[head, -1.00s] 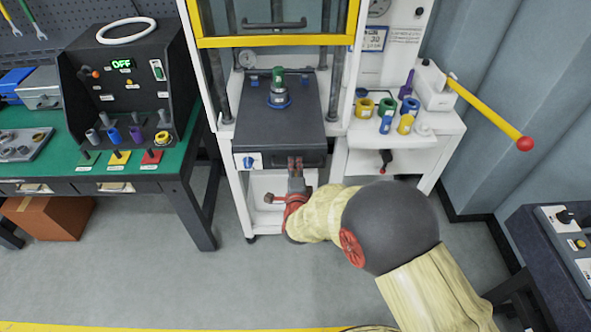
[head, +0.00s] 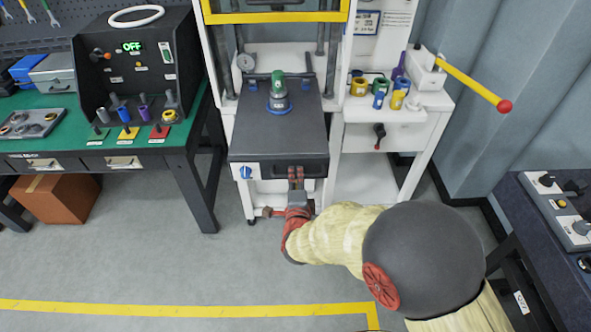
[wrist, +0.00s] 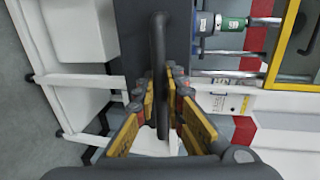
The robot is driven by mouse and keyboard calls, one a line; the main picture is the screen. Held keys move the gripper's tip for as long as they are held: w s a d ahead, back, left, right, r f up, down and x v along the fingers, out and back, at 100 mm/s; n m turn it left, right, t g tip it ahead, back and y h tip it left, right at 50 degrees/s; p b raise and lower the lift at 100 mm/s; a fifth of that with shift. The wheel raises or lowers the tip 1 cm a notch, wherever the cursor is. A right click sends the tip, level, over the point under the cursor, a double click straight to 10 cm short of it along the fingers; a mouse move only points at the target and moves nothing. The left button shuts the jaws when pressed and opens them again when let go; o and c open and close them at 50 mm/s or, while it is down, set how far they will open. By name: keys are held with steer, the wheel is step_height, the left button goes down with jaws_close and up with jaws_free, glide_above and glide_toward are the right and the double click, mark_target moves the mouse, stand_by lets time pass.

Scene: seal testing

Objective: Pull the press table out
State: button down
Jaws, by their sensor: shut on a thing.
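The press table (head: 285,137) is a dark grey slab in the white press frame in the head view. It juts out past the front of the frame. A metal fixture with a green top (head: 278,92) stands upright on it. My gripper (head: 296,178) is at the table's front edge. In the wrist view my gripper (wrist: 161,112) has its yellow-padded fingers on both sides of a dark bar handle (wrist: 159,60), closed on it. The handle is mostly hidden by the fingers in the head view.
A green-topped bench (head: 75,143) with a control box stands at left. A white side stand (head: 387,133) with coloured fittings and a yellow lever (head: 470,83) is at right. A dark console (head: 550,215) stands at lower right. The floor in front is open.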

steer(key=f+v, duration=0.2)
steer(key=v, duration=0.8)
steer(key=shift+s+f, duration=0.2)
steer(key=shift+s, duration=0.2)
steer(key=shift+d+f, duration=0.1)
steer(key=c, duration=2.3)
jaws_free()
steer(key=shift+s, duration=0.1)
steer(key=shift+o, duration=0.7)
steer(key=shift+s, duration=0.15)
steer(key=shift+o, duration=1.2)
steer(key=shift+r, duration=0.2)
steer(key=v, duration=1.1)
steer(key=shift+s, duration=0.4)
steer(key=shift+r, duration=0.1)
